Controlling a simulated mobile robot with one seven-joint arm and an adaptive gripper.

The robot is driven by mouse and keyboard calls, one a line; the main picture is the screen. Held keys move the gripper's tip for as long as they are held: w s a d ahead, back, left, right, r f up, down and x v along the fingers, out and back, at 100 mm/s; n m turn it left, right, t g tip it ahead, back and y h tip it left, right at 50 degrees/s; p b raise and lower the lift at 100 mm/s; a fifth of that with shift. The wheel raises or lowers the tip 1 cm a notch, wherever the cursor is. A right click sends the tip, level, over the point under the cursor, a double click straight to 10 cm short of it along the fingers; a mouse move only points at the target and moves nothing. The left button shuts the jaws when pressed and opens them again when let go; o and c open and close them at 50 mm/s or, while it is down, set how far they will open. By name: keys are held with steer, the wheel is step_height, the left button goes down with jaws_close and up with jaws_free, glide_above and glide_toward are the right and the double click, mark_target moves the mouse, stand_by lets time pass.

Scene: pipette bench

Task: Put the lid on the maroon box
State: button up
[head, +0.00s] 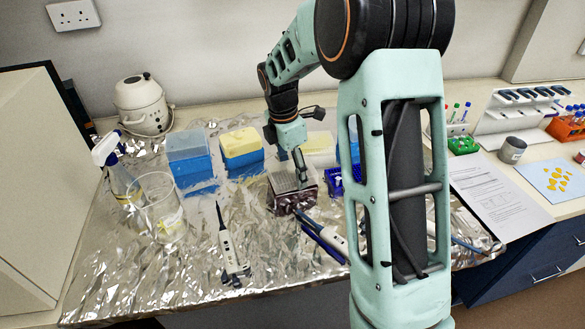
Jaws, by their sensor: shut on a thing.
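The maroon box (293,204) stands on the foil-covered bench near the middle of the head view. A clear, greyish lid (282,182) shows over its top. My gripper (302,177) points down at the box's right side and is shut on the lid. The fingertips are small here and partly merge with the lid's edge. I cannot tell whether the lid rests fully on the box or is slightly raised or tilted.
A lidded blue box (190,172), a yellow-topped blue box (243,160) and a blue rack (334,182) stand around it. Pipettes (231,246) lie in front. A glass beaker (160,205) and spray bottle (112,165) are left. My arm hides the bench to the right.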

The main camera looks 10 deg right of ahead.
mark_target(287, 169)
steer(key=shift+s+f, duration=0.25)
steer(key=shift+f, duration=0.3)
steer(key=shift+c, duration=0.2)
steer(key=o, duration=1.2)
steer(key=shift+c, duration=0.2)
steer(key=o, duration=0.3)
steer(key=shift+w, duration=0.2)
steer(key=shift+r, duration=0.15)
steer(key=shift+r, duration=0.1)
steer(key=shift+w+r, duration=0.1)
steer(key=shift+r, duration=0.2)
steer(key=r, duration=0.3)
steer(key=a+r, duration=0.1)
steer(key=r, duration=0.7)
steer(key=shift+s+a+r, duration=0.1)
steer(key=shift+s+a, duration=0.1)
steer(key=shift+s, duration=0.1)
